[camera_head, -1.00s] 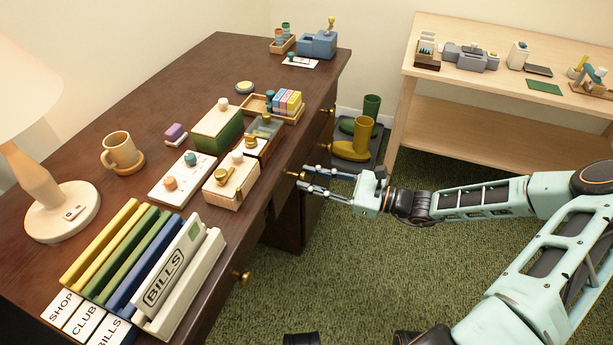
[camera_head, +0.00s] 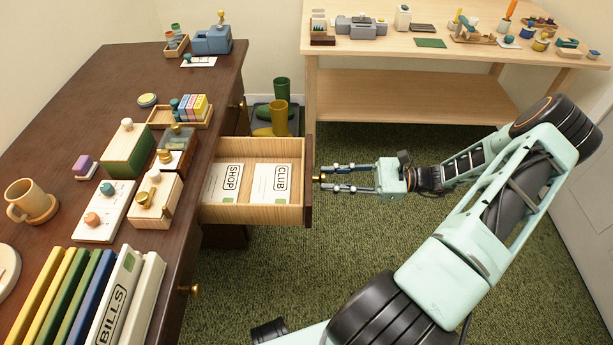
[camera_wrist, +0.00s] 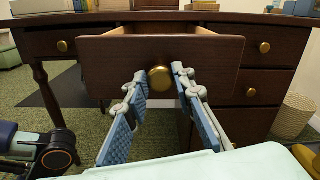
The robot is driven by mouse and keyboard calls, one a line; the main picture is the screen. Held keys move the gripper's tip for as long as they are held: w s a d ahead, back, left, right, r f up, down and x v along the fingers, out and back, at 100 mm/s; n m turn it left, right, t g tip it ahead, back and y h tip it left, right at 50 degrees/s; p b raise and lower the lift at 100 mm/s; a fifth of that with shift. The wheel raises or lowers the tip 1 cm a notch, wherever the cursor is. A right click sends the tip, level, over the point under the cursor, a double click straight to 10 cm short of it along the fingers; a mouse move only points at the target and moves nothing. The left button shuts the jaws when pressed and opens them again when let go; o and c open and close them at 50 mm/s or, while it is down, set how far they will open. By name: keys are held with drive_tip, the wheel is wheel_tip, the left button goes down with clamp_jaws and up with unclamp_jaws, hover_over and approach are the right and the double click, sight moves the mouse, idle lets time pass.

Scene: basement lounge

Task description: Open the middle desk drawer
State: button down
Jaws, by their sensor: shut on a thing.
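The middle desk drawer (camera_head: 308,160) is pulled well out of the dark wooden desk (camera_head: 88,115), with its pale inside showing. Two white cards marked SHOP (camera_head: 227,184) and CLUB (camera_head: 270,184) lie in it. My gripper (camera_head: 325,178) is at the drawer's front, with its fingers on either side of the brass knob (camera_wrist: 160,78). It is shut on this knob. In the wrist view, the dark drawer front (camera_wrist: 110,70) stands out ahead of the desk.
Other drawers stay flush, with a brass knob at left (camera_wrist: 62,46) and others at right (camera_wrist: 264,47). Binders (camera_head: 75,300), boxes and a mug (camera_head: 30,203) stand on the desk. A pale bench (camera_head: 400,90) stands behind. Green carpet (camera_head: 290,270) is clear in front.

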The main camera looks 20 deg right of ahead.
drive_tip(key=shift+v, duration=1.75)
drive_tip(key=c, duration=1.6)
unclamp_jaws()
drive_tip(key=v, duration=1.2)
